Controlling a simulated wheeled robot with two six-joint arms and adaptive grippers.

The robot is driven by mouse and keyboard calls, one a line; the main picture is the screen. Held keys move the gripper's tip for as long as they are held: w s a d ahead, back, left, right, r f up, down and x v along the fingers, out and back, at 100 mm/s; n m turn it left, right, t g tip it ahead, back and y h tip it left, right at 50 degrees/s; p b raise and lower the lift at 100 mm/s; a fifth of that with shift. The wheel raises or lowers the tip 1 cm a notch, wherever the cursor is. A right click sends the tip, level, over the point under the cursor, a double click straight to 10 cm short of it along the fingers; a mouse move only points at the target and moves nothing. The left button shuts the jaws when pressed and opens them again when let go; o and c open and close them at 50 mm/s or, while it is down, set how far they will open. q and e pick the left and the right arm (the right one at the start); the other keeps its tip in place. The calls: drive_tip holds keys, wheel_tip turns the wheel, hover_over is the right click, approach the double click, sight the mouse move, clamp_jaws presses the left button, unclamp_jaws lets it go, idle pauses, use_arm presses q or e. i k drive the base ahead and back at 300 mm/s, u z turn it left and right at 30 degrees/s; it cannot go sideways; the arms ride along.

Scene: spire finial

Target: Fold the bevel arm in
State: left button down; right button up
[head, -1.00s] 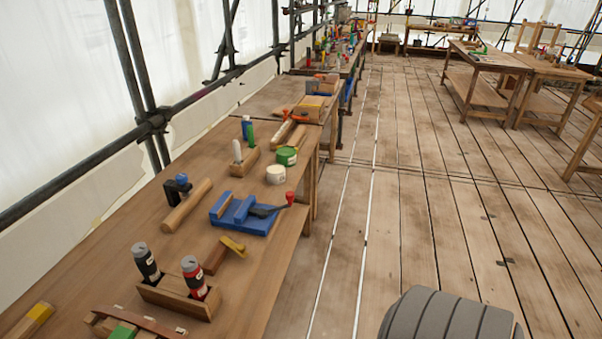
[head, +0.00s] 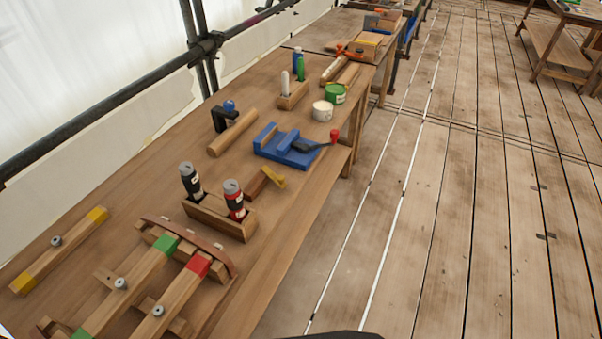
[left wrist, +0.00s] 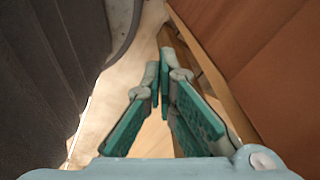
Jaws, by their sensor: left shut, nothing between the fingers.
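What looks like the bevel is a small tool with a brown wooden stock (head: 257,184) and a yellow arm (head: 274,178). It lies on the workbench in the head view, just right of the wooden holder. The yellow arm sticks out at an angle from the stock's far end. My left gripper (left wrist: 160,62) shows only in the left wrist view, its teal fingers together at the tips with nothing between them. The bevel cannot be made out in that view. My right gripper is in neither view.
A wooden holder (head: 216,222) with a black and a red bottle stands beside the bevel. A blue vise (head: 285,152) lies behind it. A wooden frame with green and red bars (head: 180,275) fills the near bench. Open plank floor (head: 440,220) lies to the right.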

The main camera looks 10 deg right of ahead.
sight(280, 179)
drive_tip(key=z, duration=0.25)
drive_tip(key=k, duration=0.4)
drive_tip(key=z, duration=0.5)
drive_tip(key=i, duration=0.9)
drive_tip(key=u, duration=1)
drive_tip(key=i, duration=0.2)
drive_tip(key=u, duration=0.35)
